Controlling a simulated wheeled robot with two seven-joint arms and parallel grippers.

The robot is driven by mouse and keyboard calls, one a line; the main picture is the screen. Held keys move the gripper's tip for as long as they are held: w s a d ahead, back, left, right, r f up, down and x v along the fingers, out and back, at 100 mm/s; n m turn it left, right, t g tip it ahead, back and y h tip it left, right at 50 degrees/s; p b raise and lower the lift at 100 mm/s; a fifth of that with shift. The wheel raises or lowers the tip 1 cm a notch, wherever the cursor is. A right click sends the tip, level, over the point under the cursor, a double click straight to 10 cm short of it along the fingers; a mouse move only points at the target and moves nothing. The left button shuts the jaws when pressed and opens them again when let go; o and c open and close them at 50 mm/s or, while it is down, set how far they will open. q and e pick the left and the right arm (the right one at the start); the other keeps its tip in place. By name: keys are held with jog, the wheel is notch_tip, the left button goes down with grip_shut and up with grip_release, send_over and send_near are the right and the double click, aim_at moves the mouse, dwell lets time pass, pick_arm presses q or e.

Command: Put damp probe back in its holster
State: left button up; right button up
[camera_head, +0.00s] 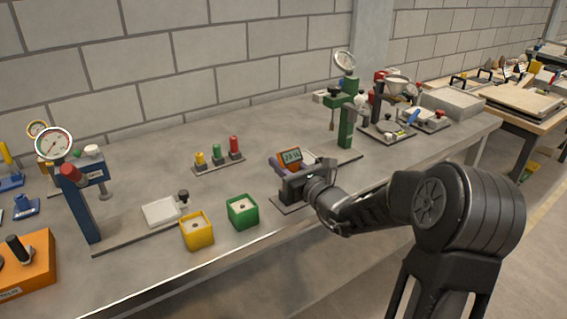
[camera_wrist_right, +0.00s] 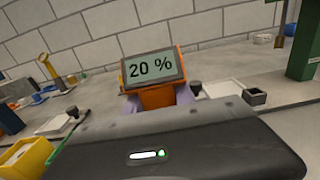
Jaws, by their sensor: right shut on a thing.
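The damp probe (camera_head: 289,157) is orange with a grey display and stands at the table's front, right of the green box. In the right wrist view the probe (camera_wrist_right: 158,95) faces me and its display reads 20 %. My right gripper (camera_head: 293,186) is shut on the probe's body just below the display. The probe's lower end is hidden by the gripper. A dark flat base (camera_head: 287,208) lies under the gripper; I cannot tell whether it is the holster or whether the probe touches it. My left gripper is not in view.
A yellow box (camera_head: 197,232) and a green box (camera_head: 243,212) stand left of the gripper. A blue gauge stand (camera_head: 82,205) is farther left, a green gauge stand (camera_head: 346,125) behind right. Coloured pegs stand on a rack (camera_head: 219,166). Bare tabletop lies between them.

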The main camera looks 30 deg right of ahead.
aim_at(294, 171)
jog(key=o, duration=1.2)
jog(key=shift+s+a+b, duration=0.1)
jog(key=shift+s+b, duration=0.4)
jog(key=shift+s, duration=3.4)
jog(key=shift+f, duration=0.1)
